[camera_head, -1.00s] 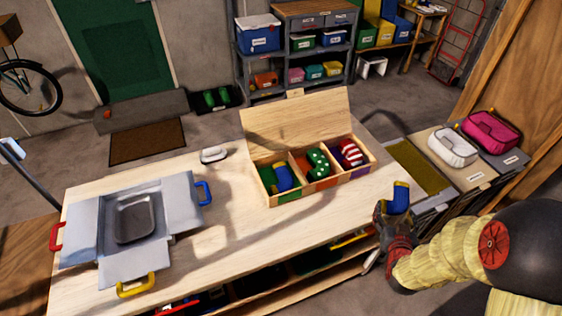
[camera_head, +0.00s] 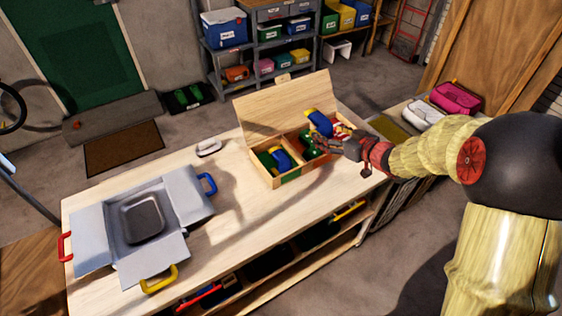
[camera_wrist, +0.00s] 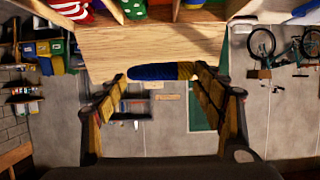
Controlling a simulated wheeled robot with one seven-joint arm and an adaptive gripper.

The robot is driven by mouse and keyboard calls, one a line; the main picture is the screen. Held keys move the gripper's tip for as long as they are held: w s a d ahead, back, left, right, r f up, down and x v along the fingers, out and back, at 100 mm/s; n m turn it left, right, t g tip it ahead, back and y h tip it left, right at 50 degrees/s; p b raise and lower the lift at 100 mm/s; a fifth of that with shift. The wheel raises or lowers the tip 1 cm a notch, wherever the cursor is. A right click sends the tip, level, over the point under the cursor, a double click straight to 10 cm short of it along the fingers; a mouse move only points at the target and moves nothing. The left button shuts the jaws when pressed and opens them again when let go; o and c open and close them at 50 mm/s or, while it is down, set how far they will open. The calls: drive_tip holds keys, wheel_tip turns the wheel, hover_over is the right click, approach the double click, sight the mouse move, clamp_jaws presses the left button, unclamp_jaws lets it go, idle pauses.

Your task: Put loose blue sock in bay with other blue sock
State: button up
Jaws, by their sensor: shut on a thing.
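My gripper (camera_head: 326,140) is shut on a blue sock (camera_head: 320,122) with a yellow end, held above the middle and right part of an open wooden box (camera_head: 286,180). The held sock (camera_wrist: 155,73) also shows between the fingers in the wrist view. The box has three bays. The left bay holds the other blue sock (camera_head: 281,158), to the left of my gripper. The middle bay holds a green sock with white dots (camera_head: 308,147), partly hidden by my gripper. The right bay holds a red and white striped sock (camera_wrist: 73,8), mostly hidden in the head view.
The box lid (camera_head: 284,105) stands raised at the back. A grey tray (camera_head: 143,218) lies among open flaps with coloured handles at the table's left. A small white object (camera_head: 208,147) lies left of the box. The tabletop (camera_head: 240,235) in front is clear.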

drive_tip(key=shift+s+a+f+b, duration=0.25)
drive_tip(key=shift+a+f+b, duration=1)
drive_tip(key=shift+a+f, duration=0.95)
drive_tip(key=shift+s+a+f+b, duration=0.3)
drive_tip(key=shift+a+f+b, duration=0.95)
drive_tip(key=shift+a+f, duration=0.9)
drive_tip(key=shift+s+a+f+b, duration=0.25)
drive_tip(key=shift+a+f+b, duration=1)
drive_tip(key=shift+a+f, duration=0.95)
drive_tip(key=shift+a, duration=0.1)
drive_tip(key=shift+f, duration=0.3)
drive_tip(key=shift+f+b, duration=0.2)
drive_tip(key=shift+b, duration=0.15)
drive_tip(key=o, duration=1.1)
